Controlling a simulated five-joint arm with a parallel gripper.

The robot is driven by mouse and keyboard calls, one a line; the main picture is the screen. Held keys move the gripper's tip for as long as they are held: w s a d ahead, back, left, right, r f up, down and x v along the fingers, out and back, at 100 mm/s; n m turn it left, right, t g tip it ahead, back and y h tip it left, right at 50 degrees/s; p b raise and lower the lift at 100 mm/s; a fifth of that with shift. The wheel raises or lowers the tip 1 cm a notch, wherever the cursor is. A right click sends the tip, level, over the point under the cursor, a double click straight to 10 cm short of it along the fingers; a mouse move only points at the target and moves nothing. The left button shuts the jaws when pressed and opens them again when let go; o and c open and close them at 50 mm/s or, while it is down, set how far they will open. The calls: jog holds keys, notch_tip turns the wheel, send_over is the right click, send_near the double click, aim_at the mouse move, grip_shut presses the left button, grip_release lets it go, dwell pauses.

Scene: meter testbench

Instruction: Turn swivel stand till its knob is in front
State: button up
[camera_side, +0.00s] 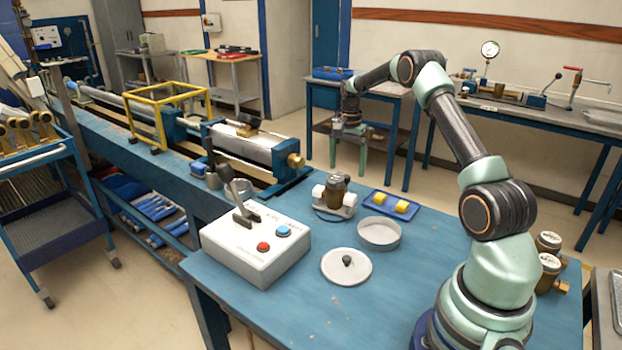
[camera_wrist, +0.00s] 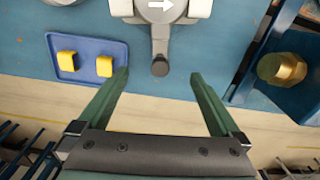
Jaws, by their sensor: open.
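The swivel stand (camera_side: 335,197) is on the blue bench, with a dark brown body between pale round end pieces. The wrist view shows part of the swivel stand (camera_wrist: 122,8) at the top edge, with a white arrow pointing right. A short grey arm runs down from it to a dark round knob (camera_wrist: 160,66). The knob is on the far side of the stand from the side camera and hidden there. My gripper (camera_side: 349,150) is open and empty, beyond the stand. In the wrist view the knob appears between the fingertips of my gripper (camera_wrist: 160,76); contact cannot be told.
A blue tray (camera_side: 379,207) with two yellow blocks is right of the stand. A round pale dish (camera_side: 379,234) and a white lid (camera_side: 335,268) are nearer. A control box (camera_side: 255,260) with an upright lever stands left. A brass fitting (camera_wrist: 282,68) is to the wrist view's right.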

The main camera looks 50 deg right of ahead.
jog(key=shift+f, duration=0.3)
dwell(0.4)
jog(key=shift+f, duration=0.7)
jog(key=shift+f, duration=0.15)
jog(key=c, duration=0.4)
jog(key=shift+o, duration=0.2)
